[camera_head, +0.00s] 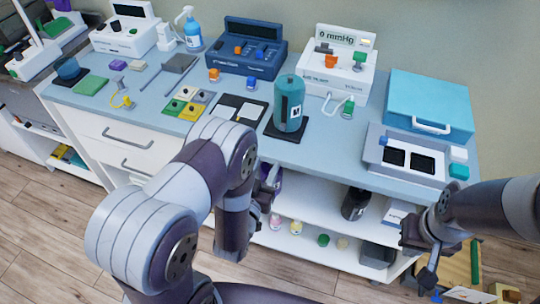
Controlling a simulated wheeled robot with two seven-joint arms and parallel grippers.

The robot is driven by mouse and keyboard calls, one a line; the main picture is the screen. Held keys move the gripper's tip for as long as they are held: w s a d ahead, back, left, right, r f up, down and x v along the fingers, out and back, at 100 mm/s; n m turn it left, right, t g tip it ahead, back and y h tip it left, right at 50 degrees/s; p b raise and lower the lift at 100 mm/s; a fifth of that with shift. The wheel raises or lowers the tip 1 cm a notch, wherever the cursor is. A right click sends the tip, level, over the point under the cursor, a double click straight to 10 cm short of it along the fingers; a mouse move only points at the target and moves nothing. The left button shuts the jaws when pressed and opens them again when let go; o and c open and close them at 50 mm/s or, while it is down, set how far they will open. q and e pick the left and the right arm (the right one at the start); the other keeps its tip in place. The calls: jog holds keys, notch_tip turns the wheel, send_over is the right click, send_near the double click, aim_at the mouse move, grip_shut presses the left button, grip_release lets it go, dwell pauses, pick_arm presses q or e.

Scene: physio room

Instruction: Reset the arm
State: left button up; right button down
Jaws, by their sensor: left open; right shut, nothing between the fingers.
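My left arm rises through the middle of the head view and folds down in front of the counter. My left gripper (268,183) is partly hidden behind its own arm link; its visible fingers are apart, beside the counter's front edge and open shelves. My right arm comes in from the right edge. My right gripper (428,280) points down at the lower right, in front of the shelf unit, with its fingers together and nothing seen in them.
The blue-grey counter (330,150) carries a teal canister (289,103), a dark blue device (247,47), a white mmHg device (338,72), a teal case (430,100) and a grey tray (376,141). Shelves below hold small items. Wooden floor (50,230) is clear at left.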

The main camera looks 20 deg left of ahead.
dwell(0.5)
pick_arm(q)
jog(key=s+f+g, duration=0.3)
jog(key=f+g, duration=0.4)
jog(key=f, duration=0.3)
jog(key=s+r+g+p, duration=0.1)
jog(key=s+g, duration=0.4)
jog(key=g, duration=0.1)
jog(key=s+a+r+g+p, duration=0.1)
jog(key=s+r, duration=0.1)
jog(key=r, duration=0.6)
jog(key=s+r+g+p, duration=0.1)
jog(key=s+r+g, duration=0.1)
jog(key=r, duration=0.7)
jog(key=shift+s+a+g+y, duration=0.3)
jog(key=shift+s+a, duration=0.05)
jog(key=shift+a, duration=0.05)
jog(key=shift+r, duration=0.1)
